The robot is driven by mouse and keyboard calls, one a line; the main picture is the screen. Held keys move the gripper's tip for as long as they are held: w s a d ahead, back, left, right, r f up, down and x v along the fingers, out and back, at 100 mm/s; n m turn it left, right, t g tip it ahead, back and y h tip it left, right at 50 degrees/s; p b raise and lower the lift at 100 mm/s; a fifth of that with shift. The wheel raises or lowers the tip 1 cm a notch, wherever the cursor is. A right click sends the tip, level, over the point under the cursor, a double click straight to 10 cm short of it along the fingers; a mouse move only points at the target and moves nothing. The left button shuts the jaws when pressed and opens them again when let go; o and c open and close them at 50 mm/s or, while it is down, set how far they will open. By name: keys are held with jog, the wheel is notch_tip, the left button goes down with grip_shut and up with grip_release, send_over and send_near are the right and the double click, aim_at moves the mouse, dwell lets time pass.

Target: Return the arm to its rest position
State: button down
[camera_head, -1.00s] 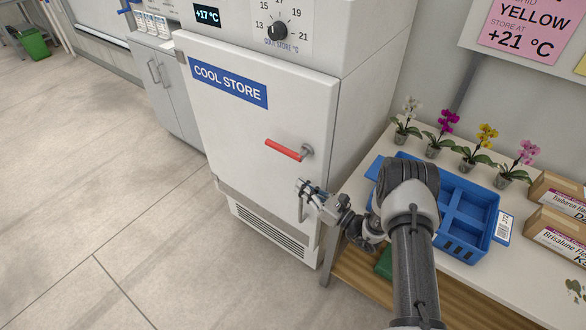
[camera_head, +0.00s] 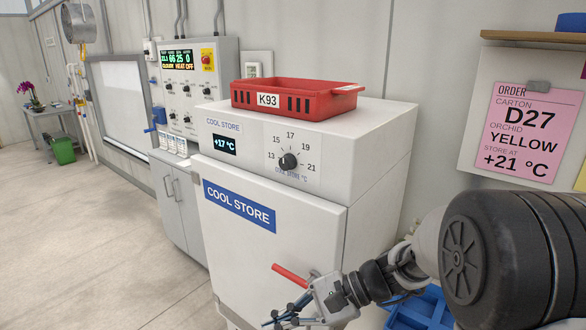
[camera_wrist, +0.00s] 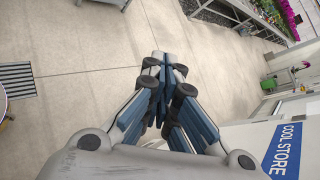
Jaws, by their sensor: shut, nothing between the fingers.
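My gripper (camera_head: 282,318) is at the lower middle of the head view, in front of the cool store (camera_head: 245,205) door and just below its red handle (camera_head: 290,275). It looks apart from the handle, though part of the handle's mount is hidden behind it. In the wrist view my gripper (camera_wrist: 165,75) has its fingers together with nothing between them, and bare floor lies beyond. My arm fills the lower right of the head view and is bent toward the cool store.
A red crate (camera_head: 300,97) marked K93 sits on the cool store. A blue tray (camera_head: 425,310) shows partly behind my arm. A pink order card (camera_head: 530,130) hangs on the right wall. The floor (camera_head: 95,230) at left is clear.

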jog(key=s+d+r+n+t+h, duration=0.2)
jog(key=s+d+n+h, duration=0.3)
jog(key=s+d, duration=0.3)
jog(key=s+d+r+n+t+h, duration=0.3)
jog(key=s+d+n+h, duration=0.3)
jog(key=s, duration=0.4)
jog(key=d+h, duration=0.1)
jog(key=d, duration=0.1)
jog(key=shift+s+d+r+t, duration=0.3)
jog(key=shift+d+r, duration=0.05)
jog(key=shift+d, duration=0.05)
dwell(0.6)
